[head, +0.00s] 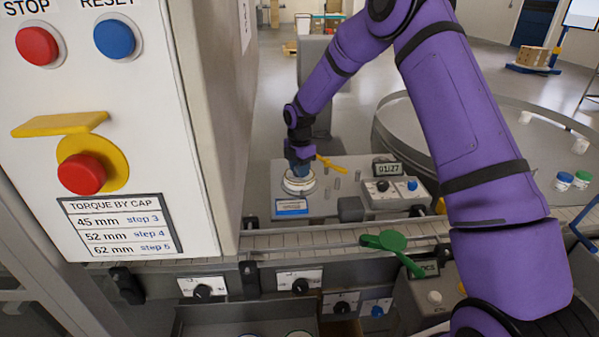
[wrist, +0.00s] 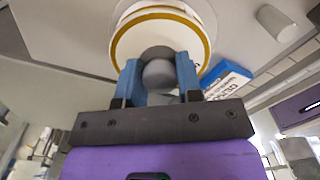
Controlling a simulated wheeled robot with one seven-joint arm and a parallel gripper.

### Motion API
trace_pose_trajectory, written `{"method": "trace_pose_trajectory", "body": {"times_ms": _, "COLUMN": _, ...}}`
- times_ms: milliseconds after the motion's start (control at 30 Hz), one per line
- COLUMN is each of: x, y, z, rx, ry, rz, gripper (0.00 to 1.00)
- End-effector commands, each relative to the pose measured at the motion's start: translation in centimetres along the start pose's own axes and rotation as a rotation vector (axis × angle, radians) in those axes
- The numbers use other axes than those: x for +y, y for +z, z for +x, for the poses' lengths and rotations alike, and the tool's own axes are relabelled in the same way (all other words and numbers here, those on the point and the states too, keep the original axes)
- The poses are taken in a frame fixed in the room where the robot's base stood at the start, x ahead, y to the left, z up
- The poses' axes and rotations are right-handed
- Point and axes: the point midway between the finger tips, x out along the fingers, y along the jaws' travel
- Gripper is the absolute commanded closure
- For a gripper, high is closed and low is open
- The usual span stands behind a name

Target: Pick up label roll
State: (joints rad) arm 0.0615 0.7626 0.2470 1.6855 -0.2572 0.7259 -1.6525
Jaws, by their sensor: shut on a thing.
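The label roll (head: 299,184) is a white disc with a brown-yellow ring, at the left of the small grey work table in the head view. It fills the top middle of the wrist view (wrist: 122,45). My gripper (head: 300,168) is over the roll, pointing down. In the wrist view my gripper (wrist: 158,80) has its two blue fingers on either side of a grey round hub at the roll's middle, shut on it. Whether the roll rests on the table or is just clear of it I cannot tell.
A blue-and-white sign (head: 291,207) lies in front of the roll. A control box (head: 392,193) with a 01/27 display and small grey posts stand to the right. A conveyor (head: 330,238) runs in front. A tall control cabinet (head: 130,140) is close at left; a round table (head: 480,130) is at right.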

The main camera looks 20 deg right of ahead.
Motion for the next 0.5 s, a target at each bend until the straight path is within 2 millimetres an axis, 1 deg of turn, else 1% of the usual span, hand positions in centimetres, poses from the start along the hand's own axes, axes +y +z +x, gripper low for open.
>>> {"method": "trace_pose_trajectory", "body": {"times_ms": 167, "x": 0.0, "y": 0.1, "z": -1.5, "rx": -0.001, "ry": 0.003, "rz": 0.001, "gripper": 0.99}}
{"method": "trace_pose_trajectory", "body": {"times_ms": 300, "x": 0.1, "y": 0.0, "z": -3.4, "rx": -0.001, "ry": 0.004, "rz": 0.0, "gripper": 0.99}}
{"method": "trace_pose_trajectory", "body": {"times_ms": 500, "x": -3.2, "y": -1.3, "z": -3.7, "rx": -0.001, "ry": 0.0, "rz": 0.001, "gripper": 0.99}}
